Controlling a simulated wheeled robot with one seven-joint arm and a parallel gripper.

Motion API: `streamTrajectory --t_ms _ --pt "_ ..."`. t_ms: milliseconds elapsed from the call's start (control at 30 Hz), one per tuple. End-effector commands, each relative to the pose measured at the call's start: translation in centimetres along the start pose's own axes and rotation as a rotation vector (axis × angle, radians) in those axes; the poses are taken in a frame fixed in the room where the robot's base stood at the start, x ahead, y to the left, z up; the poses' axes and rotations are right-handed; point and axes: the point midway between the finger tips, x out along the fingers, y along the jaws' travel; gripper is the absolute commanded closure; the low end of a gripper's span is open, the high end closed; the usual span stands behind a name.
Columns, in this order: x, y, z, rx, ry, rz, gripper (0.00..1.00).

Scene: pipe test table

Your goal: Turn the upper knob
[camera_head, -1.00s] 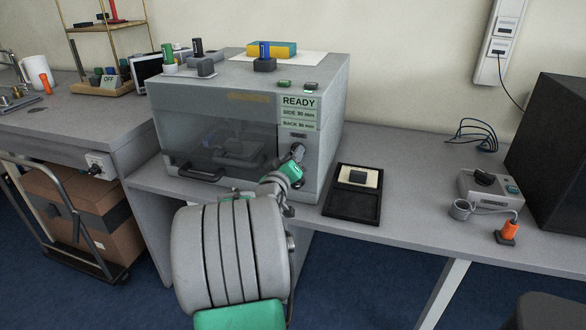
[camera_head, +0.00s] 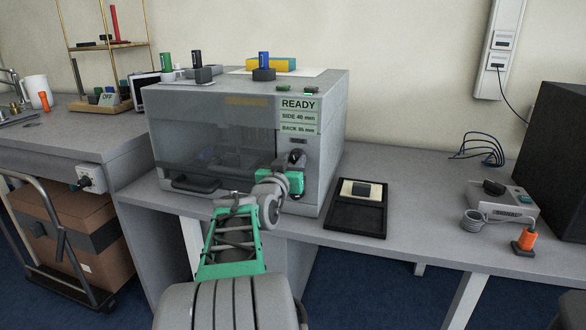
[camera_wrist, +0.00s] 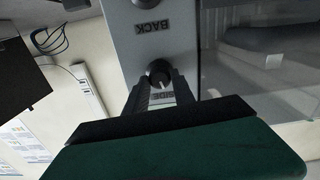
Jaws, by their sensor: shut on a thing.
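The grey machine (camera_head: 222,108) stands on the bench with a panel at its right front. The panel's display (camera_head: 298,117) reads READY, with SIDE and BACK values in mm. In the wrist view, which is upside down, the upper knob (camera_wrist: 159,67), labelled SIDE, is round and dark with a pale pointer mark. My gripper (camera_wrist: 162,82) is shut on this knob, one dark finger on each side. The lower knob (camera_wrist: 146,2), labelled BACK, is cut off at the frame edge. In the head view my gripper (camera_head: 294,166) covers most of the panel's knobs.
A black tray (camera_head: 345,216) lies on the bench just right of the machine. A signal box (camera_head: 510,206) and an orange plug stand further right, near a black cabinet (camera_head: 562,165). Small blocks sit on top of the machine. The bench between tray and signal box is clear.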

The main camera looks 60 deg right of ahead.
Motion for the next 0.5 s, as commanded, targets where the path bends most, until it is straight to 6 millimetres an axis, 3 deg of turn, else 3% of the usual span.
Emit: streamTrajectory --t_ms 400,433,500 --pt "0.00 0.02 0.11 0.007 -0.003 0.000 1.00" --pt "0.00 0.02 0.11 0.007 -0.003 0.000 0.69" --pt "0.00 0.02 0.10 0.007 -0.002 0.000 0.63"
